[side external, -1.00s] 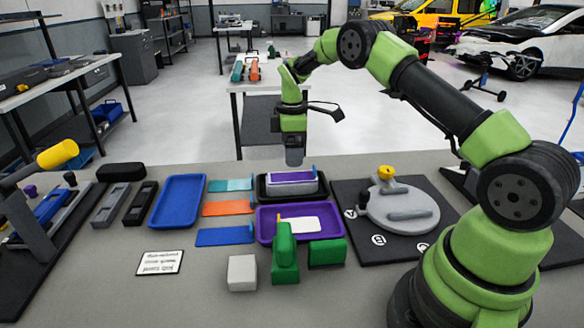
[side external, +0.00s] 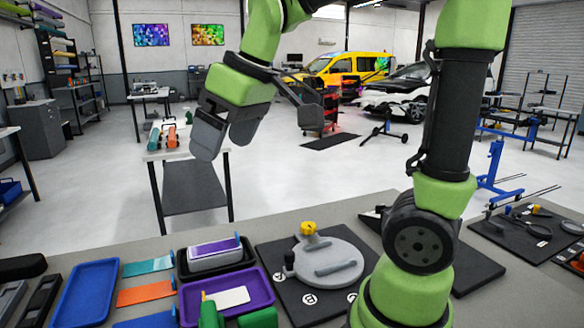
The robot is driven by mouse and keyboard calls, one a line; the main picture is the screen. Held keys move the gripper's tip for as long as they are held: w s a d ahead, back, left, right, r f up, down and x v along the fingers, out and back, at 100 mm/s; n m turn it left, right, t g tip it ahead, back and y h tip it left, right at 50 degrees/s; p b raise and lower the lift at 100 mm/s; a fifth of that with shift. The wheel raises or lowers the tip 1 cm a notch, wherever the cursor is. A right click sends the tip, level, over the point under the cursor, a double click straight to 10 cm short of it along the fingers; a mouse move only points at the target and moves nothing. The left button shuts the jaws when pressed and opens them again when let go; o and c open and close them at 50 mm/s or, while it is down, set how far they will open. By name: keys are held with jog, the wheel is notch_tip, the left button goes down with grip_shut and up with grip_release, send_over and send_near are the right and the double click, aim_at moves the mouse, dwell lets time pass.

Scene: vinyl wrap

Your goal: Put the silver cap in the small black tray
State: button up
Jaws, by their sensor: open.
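My gripper (side external: 222,148) is high above the bench at upper centre-left, its two grey fingers pointing down and apart. Nothing shows between them. A small black tray (side external: 182,274) sits on the bench below, with a grey box with a purple top (side external: 214,252) in it. Another narrow black tray (side external: 36,303) lies at the far left, partly cut off by the frame. I cannot make out the silver cap for certain.
A blue tray (side external: 86,298), a purple tray (side external: 264,290) with a white card, and teal, orange and blue strips lie nearby. A grey disc (side external: 340,255) with a yellow knob (side external: 308,228) sits on a black mat at right. Green blocks (side external: 258,318) stand at the front.

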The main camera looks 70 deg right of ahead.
jog(key=s+a+f+m+t, duration=0.1)
jog(key=s+m, duration=0.1)
jog(key=s, duration=0.3)
jog(key=s+a+f+m+t+y, duration=0.1)
jog(key=s+a+m, duration=0.1)
jog(key=s, duration=0.4)
jog(key=shift+s+a+m, duration=0.15)
jog(key=shift+a+m, duration=0.1)
jog(key=shift+m, duration=0.05)
dwell(0.3)
